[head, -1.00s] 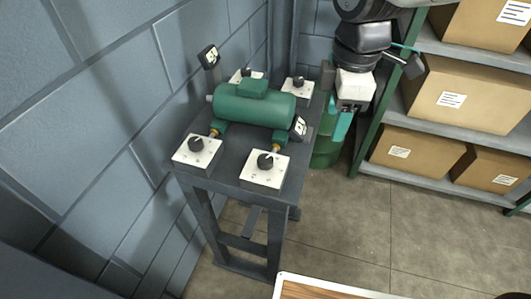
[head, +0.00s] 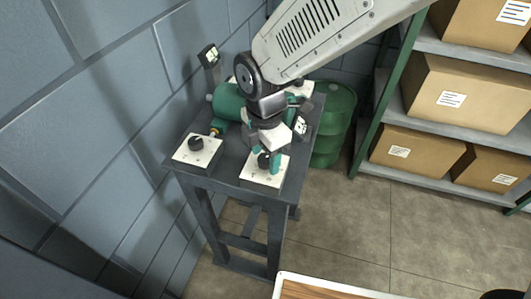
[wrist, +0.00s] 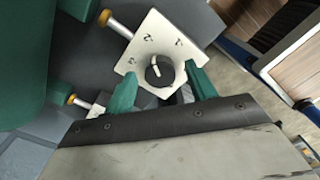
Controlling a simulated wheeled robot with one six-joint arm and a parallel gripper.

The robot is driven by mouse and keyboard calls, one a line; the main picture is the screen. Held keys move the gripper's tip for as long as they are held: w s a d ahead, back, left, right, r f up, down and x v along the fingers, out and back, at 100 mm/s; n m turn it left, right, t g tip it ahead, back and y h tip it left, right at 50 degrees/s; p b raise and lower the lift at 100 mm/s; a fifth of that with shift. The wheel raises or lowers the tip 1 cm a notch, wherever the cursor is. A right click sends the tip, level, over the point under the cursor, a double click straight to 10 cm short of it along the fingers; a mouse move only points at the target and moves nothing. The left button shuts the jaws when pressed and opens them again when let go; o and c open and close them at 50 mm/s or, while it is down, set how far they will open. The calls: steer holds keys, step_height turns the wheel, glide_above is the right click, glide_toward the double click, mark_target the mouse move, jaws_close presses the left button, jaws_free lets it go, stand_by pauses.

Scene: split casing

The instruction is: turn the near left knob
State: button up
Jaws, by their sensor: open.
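The near left knob (head: 196,143) is a black dial on a white plate at the table's near left corner in the head view. My gripper (head: 265,163) is not at it but over the near right plate (head: 259,180). Its green fingers are open, one on each side of that plate's black knob (head: 264,159). In the wrist view this knob (wrist: 158,71), with a pale pointer line, lies just beyond the fingertips (wrist: 164,85). I cannot tell whether the fingers touch it. Part of another white plate (wrist: 99,105) shows behind the left finger.
A green motor casing (head: 229,104) stands behind the plates, partly hidden by my arm. A dark table (head: 216,172) carries them beside a block wall. A green drum (head: 336,120) and shelves with cardboard boxes (head: 475,95) stand to the right.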

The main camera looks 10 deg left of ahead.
steer(key=shift+f, duration=0.1)
steer(key=c, duration=1)
steer(key=shift+m, duration=0.3)
steer(key=m, duration=0.4)
steer(key=shift+m, duration=0.3)
steer(key=m, duration=0.4)
steer(key=shift+m, duration=0.3)
steer(key=m, duration=1.3)
steer(key=shift+m, duration=0.7)
